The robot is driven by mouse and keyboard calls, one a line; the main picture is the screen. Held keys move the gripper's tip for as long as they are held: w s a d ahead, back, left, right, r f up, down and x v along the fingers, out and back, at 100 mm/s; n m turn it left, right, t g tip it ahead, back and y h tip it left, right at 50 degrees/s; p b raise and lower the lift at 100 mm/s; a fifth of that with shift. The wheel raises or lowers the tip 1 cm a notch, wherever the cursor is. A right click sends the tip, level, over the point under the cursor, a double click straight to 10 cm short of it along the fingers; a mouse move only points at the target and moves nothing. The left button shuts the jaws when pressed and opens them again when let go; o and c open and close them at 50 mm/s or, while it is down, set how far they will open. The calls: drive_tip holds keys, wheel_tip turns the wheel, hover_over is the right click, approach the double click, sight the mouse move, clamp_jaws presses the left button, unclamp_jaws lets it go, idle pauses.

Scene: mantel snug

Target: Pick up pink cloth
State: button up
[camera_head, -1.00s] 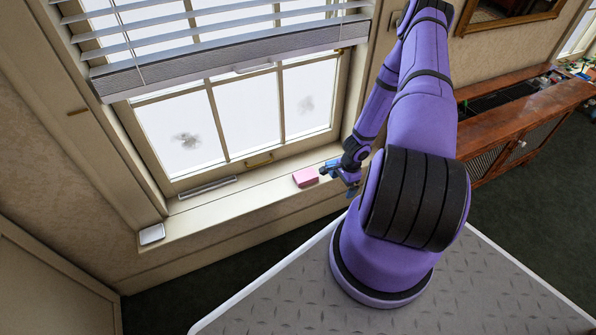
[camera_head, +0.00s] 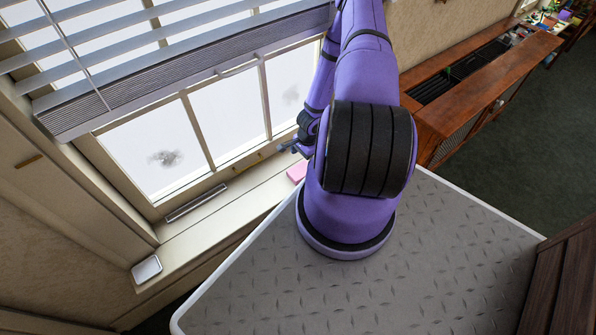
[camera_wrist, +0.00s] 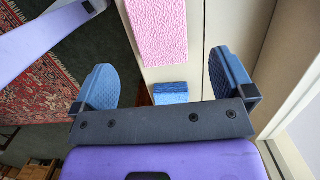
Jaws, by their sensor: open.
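The pink cloth (camera_head: 297,171) is a small pink block shape on the window sill, partly hidden by my arm in the head view. In the wrist view, its textured pink face (camera_wrist: 158,30) shows at the top centre, beyond the fingers. My gripper (camera_head: 290,147) is over the sill close to the cloth in the head view. In the wrist view, my gripper (camera_wrist: 161,66) has its two blue fingers wide apart with nothing held between them. A small blue block (camera_wrist: 170,92) lies between the fingers' bases and the pink cloth, below it in the picture.
A window with a lowered blind (camera_head: 180,80) stands behind the sill (camera_head: 235,212).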

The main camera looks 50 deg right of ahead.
sight(300, 170)
drive_tip(key=shift+w+a+f, duration=0.1)
drive_tip(key=shift+a+f, duration=0.1)
drive_tip(key=shift+f, duration=1.15)
drive_tip(key=shift+a+f, duration=0.15)
drive_tip(key=shift+f, duration=1.2)
drive_tip(key=shift+w+a+f, duration=0.1)
drive_tip(key=shift+a+f, duration=0.1)
drive_tip(key=shift+f, duration=1.15)
drive_tip(key=c, duration=1)
drive_tip(key=shift+o, duration=0.2)
drive_tip(key=shift+s, duration=0.1)
drive_tip(key=shift+r, duration=0.15)
drive_tip(key=shift+r, duration=0.5)
wheel_tip(300, 170, up, 2)
drive_tip(key=shift+s+r, duration=0.15)
drive_tip(key=shift+r, duration=0.05)
drive_tip(key=s+d, duration=0.1)
drive_tip(key=s, duration=0.4)
drive_tip(key=s+d+r, duration=0.1)
drive_tip(key=s, duration=0.4)
drive_tip(key=s+d, duration=0.1)
drive_tip(key=s, duration=0.4)
drive_tip(key=shift+s+d+r, duration=0.15)
